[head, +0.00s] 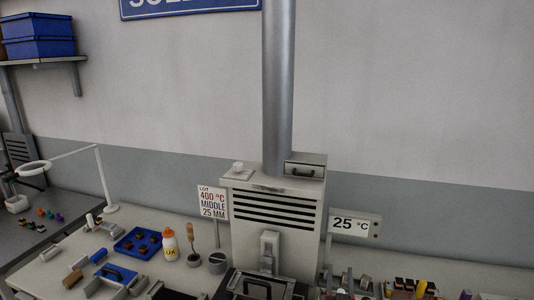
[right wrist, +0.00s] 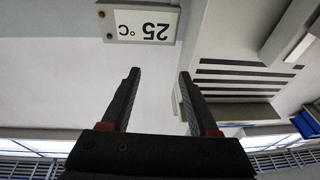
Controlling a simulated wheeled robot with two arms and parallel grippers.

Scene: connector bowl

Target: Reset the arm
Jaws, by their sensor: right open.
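My right gripper (right wrist: 159,77) shows in the right wrist view. Its two dark fingers stand wide apart with nothing between them. Beyond the fingertips, a grey-white wall and the upside-down 25 °C display (right wrist: 146,24) show. The grey slatted cabinet (right wrist: 240,80) is to the right of the fingers in that view, and I see no contact with it. I cannot make out either gripper clearly in the head view. My left gripper is not in view.
In the head view, the slatted cabinet (head: 273,232) with its tall pipe (head: 278,90) stands mid-bench.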

